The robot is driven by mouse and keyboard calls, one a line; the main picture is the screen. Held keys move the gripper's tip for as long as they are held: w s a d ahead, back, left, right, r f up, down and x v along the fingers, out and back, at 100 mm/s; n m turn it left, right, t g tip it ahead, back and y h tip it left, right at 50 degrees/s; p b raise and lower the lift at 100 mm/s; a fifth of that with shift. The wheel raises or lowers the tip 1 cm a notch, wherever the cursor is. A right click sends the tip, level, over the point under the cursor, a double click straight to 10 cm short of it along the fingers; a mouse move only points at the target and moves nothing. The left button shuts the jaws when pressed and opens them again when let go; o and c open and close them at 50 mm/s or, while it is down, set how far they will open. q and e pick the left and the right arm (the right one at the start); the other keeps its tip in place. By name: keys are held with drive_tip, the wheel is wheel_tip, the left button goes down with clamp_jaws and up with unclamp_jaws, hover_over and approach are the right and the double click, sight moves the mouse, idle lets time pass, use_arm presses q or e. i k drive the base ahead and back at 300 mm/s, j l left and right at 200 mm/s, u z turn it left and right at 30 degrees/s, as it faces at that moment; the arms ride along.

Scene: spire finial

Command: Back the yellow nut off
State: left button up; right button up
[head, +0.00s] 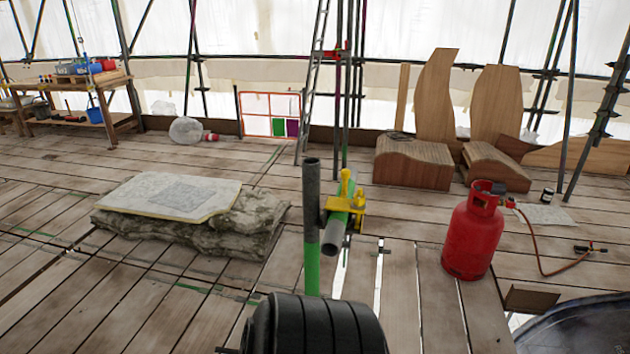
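A yellow fitting (358,208) sits where an upright grey tube (311,190) meets a shorter tube with a green band (341,214). A small yellow upright piece (345,182) stands on top of the fitting. It looks like the nut and its bolt, but it is too small to tell its threads or how far on it sits. The upright tube is green on its lower part. The shorter tube's open end points toward me. Neither of my grippers is in view.
A black ribbed rounded body (315,326) fills the bottom centre, below the tubes. A red gas cylinder (471,236) with a hose stands to the right. A stone block with a pale slab (168,197) lies to the left. Planks between have narrow gaps.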

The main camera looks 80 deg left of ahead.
sight(358, 202)
drive_tip(key=u, duration=2.65)
